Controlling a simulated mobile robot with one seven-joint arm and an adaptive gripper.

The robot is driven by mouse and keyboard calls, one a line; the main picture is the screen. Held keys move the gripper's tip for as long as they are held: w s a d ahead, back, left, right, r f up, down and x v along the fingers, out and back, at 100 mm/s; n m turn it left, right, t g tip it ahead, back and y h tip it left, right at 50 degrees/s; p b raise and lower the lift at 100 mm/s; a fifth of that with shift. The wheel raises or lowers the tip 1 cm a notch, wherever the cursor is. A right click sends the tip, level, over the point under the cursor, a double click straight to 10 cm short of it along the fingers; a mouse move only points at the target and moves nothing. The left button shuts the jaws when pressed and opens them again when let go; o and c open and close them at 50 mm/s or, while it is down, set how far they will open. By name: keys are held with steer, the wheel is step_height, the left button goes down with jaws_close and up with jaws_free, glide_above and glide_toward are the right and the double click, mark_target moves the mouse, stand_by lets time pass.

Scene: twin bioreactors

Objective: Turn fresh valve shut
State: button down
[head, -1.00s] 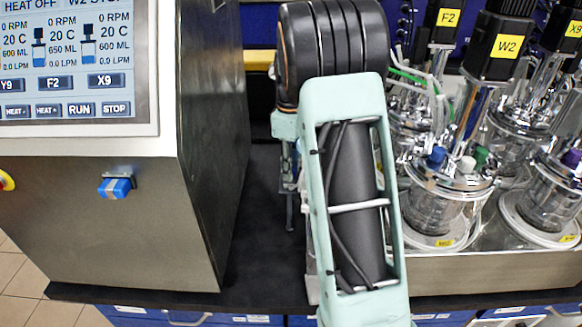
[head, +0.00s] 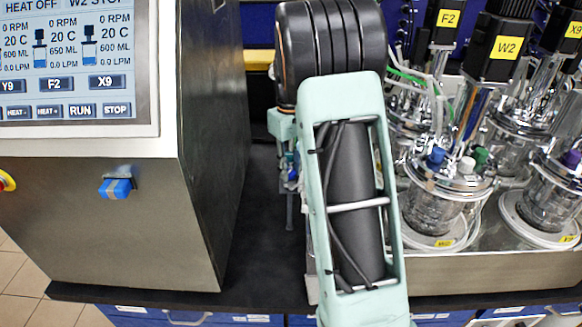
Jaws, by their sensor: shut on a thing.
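My gripper (head: 290,185) shows only as a narrow strip of grey and metal parts left of my pale green forearm, over the dark bench. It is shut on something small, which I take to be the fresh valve. My arm hides the jaws' contact and most of the valve, so its handle angle cannot be read. A little blue shows among the gripper parts.
A steel control cabinet (head: 105,225) with a touch screen (head: 70,65) and a blue plug (head: 116,188) stands at left. Glass bioreactor vessels (head: 440,205) with labelled black motors (head: 497,45) and tubing stand close at right.

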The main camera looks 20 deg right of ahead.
steer(key=m, duration=0.6)
steer(key=shift+a+p, duration=0.15)
steer(key=shift+p, duration=0.15)
steer(key=m, duration=0.6)
steer(key=shift+w+p, duration=0.1)
steer(key=shift+p, duration=0.2)
steer(key=c, duration=1.7)
jaws_free()
steer(key=shift+a, duration=0.1)
steer(key=shift+o, duration=0.2)
step_height(320, 180, up, 12)
